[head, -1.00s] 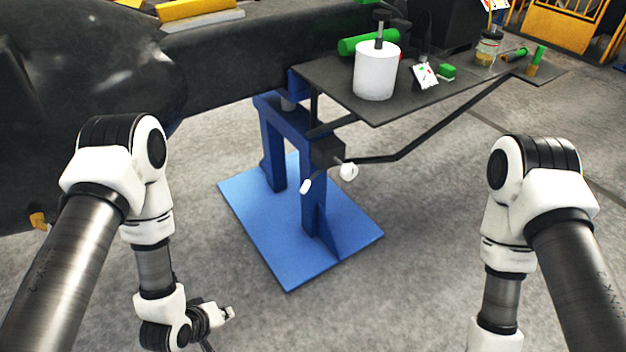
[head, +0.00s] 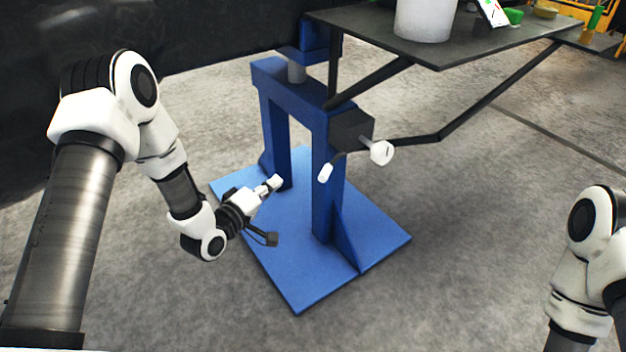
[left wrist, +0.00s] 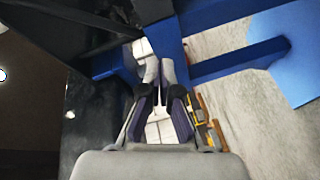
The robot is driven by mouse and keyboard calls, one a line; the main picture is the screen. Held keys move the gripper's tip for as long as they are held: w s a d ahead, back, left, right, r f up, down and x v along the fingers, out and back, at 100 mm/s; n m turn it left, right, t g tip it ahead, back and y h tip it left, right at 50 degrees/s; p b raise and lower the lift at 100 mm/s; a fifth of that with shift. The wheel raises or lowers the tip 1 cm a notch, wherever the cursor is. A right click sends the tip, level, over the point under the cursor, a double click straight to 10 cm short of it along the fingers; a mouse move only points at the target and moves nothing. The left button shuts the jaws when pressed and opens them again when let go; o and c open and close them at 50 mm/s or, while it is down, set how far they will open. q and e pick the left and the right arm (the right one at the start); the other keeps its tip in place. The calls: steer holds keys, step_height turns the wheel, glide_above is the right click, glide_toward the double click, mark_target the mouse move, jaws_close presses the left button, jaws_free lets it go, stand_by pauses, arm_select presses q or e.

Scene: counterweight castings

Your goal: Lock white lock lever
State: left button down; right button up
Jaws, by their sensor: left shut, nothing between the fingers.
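The white lock lever (head: 325,172) hangs angled down from a dark block on the blue stand, in the head view. A white round knob (head: 381,152) sticks out to its right on the same block. My left gripper (head: 275,183) is shut and empty, left of the lever and apart from it in the picture, in front of the stand's near-left leg. In the left wrist view its fingers (left wrist: 161,76) are together, with a white piece just beyond them that I cannot identify. My right gripper is out of frame.
The blue stand (head: 323,200) rises from a blue base plate (head: 290,285). A dark tabletop (head: 470,45) with a white cylinder (head: 425,20) overhangs at the upper right, with a slanted brace below. Grey floor is clear at the front.

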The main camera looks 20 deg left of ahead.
mark_target(325, 173)
arm_select(q)
steer(key=w+d+f+b, duration=0.2)
steer(key=w+d, duration=0.4)
steer(key=w, duration=0.3)
steer(key=shift+d+f+b, duration=0.2)
steer(key=shift+d+b, duration=0.05)
steer(key=shift+b, duration=0.6)
steer(key=shift+w, duration=0.1)
